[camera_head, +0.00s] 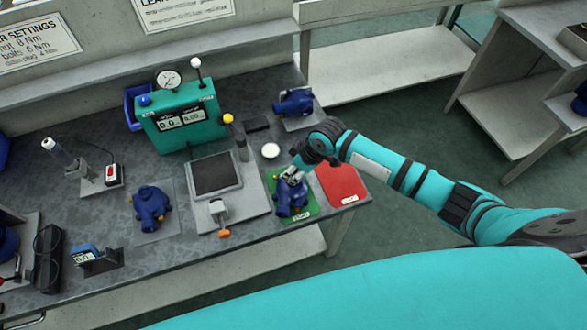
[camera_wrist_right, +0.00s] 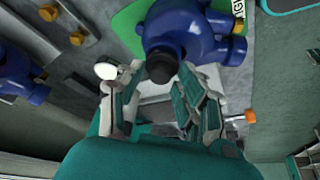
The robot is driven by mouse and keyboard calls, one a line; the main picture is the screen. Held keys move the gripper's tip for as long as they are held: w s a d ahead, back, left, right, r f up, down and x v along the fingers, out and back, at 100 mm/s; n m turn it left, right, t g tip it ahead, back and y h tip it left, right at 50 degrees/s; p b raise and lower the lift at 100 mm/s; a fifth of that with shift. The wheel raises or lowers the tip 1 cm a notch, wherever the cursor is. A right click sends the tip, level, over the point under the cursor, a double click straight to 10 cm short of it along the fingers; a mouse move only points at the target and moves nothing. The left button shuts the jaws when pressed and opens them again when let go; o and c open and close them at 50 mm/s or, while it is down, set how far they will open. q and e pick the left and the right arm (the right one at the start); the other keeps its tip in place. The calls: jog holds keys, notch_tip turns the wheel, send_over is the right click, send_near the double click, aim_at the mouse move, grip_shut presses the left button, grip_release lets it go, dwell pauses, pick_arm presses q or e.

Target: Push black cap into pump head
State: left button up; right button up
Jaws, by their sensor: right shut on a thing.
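A blue pump head (camera_head: 291,197) stands on a green mat (camera_head: 272,184) near the right end of the bench. It also shows at the top of the right wrist view (camera_wrist_right: 190,30). My right gripper (camera_head: 292,176) is directly over this pump. In the right wrist view its fingers (camera_wrist_right: 160,78) are closed on the black cap (camera_wrist_right: 162,66), which is at the pump's body. The fingers partly hide the contact, so I cannot tell how deep the cap sits. My left gripper is not in view.
A red mat (camera_head: 342,185) lies right of the green one, empty. A grey press fixture (camera_head: 217,176) and a teal gauge box (camera_head: 180,117) stand to the left. Other blue pumps lie on the bench (camera_head: 151,207) and at the back (camera_head: 294,103).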

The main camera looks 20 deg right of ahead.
jog(key=shift+f, duration=0.4)
jog(key=o, duration=0.9)
jog(key=p+v, duration=0.6)
dwell(0.4)
jog(key=v, duration=1.2)
